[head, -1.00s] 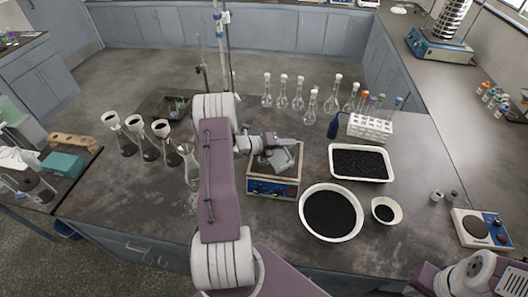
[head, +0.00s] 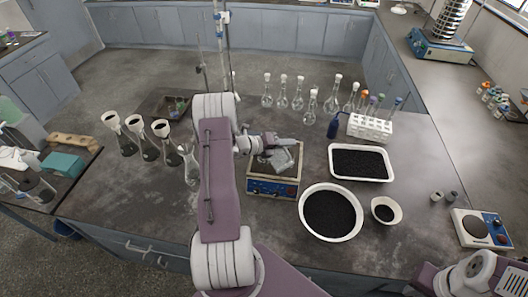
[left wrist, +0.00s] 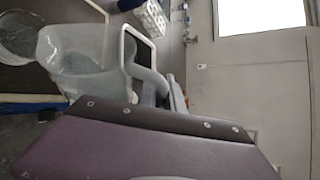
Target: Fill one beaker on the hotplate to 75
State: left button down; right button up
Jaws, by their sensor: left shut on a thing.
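The hotplate (head: 272,188) with a blue front stands on the bench at the middle of the head view. My left gripper (head: 272,147) is over it, shut on a clear glass beaker (head: 284,158). The held beaker looks tilted; in the left wrist view (left wrist: 85,50) it fills the upper left, beside a gripper finger (left wrist: 145,55). A second round glass vessel (left wrist: 18,38) shows at the left edge there, apparently on the hotplate. My arm and the held beaker partly hide the plate in the head view. I cannot read a liquid level. My right gripper is out of view.
Funnel-topped flasks (head: 134,125) stand left, and an open flask (head: 191,165) is close by my left arm. Stoppered flasks (head: 298,96) and a tube rack (head: 370,128) stand behind. A white tray (head: 332,149) and a bowl (head: 303,218) of black grains are right of the hotplate.

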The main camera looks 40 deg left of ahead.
pick_arm(q)
jog(key=shift+s+a, duration=0.1)
dwell(0.3)
dwell(0.3)
jog(key=d+m+b, duration=0.1)
jog(key=d+m+y+b, duration=0.1)
jog(key=b, duration=0.1)
jog(key=shift+s+f, duration=0.15)
jog(key=shift+f, duration=0.15)
jog(key=shift+r, duration=0.45)
jog(key=shift+d+y, duration=0.2)
jog(key=shift+y, duration=0.2)
jog(key=s+d+f+m+t+y+b, duration=0.1)
jog(key=d+f+m+y+b, duration=0.3)
jog(key=b, duration=1.9)
jog(key=shift+s+d+m, duration=0.15)
jog(key=shift+d+m, duration=0.65)
jog(key=shift+d, duration=0.45)
